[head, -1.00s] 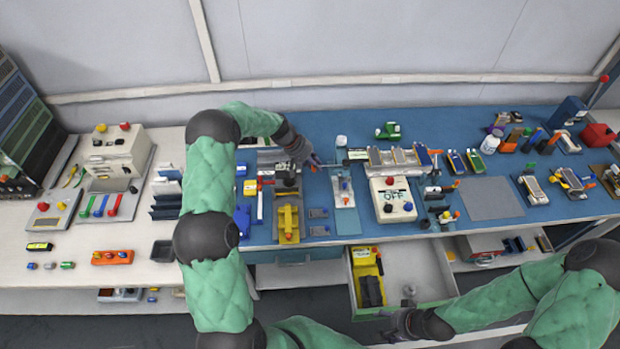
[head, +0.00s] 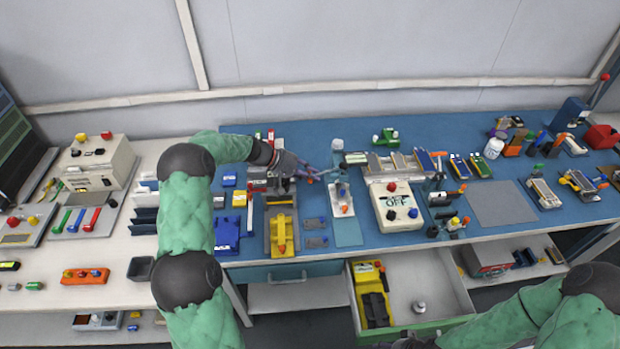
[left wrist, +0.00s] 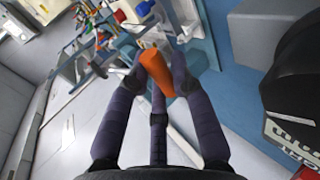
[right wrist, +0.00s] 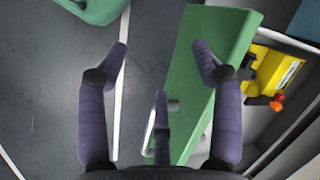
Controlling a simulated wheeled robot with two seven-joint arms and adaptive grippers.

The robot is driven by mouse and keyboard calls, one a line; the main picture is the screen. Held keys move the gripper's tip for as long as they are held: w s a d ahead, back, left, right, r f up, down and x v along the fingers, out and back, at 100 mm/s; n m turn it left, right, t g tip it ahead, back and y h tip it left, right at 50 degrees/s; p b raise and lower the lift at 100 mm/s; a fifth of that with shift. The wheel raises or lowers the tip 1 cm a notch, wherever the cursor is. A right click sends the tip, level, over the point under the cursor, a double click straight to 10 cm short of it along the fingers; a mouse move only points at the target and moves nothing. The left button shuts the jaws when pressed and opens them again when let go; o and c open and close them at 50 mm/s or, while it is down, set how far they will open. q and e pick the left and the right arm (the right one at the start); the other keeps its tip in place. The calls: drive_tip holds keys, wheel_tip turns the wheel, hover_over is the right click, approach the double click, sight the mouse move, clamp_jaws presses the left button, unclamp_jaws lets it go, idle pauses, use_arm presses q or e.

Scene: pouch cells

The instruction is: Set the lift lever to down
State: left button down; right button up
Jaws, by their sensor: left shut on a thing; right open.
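An orange lever handle (left wrist: 156,72) stands between the fingers of my left gripper (left wrist: 158,62) in the left wrist view. The fingers are closed around it. In the head view my left gripper (head: 318,174) is beside the small stand with a white plate (head: 341,196) near the middle of the blue bench. There the handle is hard to make out behind the fingers, and the lever's exact setting cannot be told. My right gripper (right wrist: 162,50) is open and empty above the green front of the open drawer (right wrist: 208,80).
A white switch box marked OFF (head: 394,205) stands right of the stand. A yellow device (head: 282,232) is to its left. The open drawer (head: 432,285) juts out below the bench with a yellow unit (head: 370,300) inside. A bare grey mat (head: 496,203) lies farther right.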

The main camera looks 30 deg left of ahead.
use_arm(q)
drive_tip(key=shift+w+a, duration=0.1)
drive_tip(key=shift+a, duration=0.05)
drive_tip(key=c, duration=1.1)
unclamp_jaws()
drive_tip(key=shift+o, duration=0.2)
drive_tip(key=shift+w, duration=0.1)
drive_tip(key=v, duration=1.2)
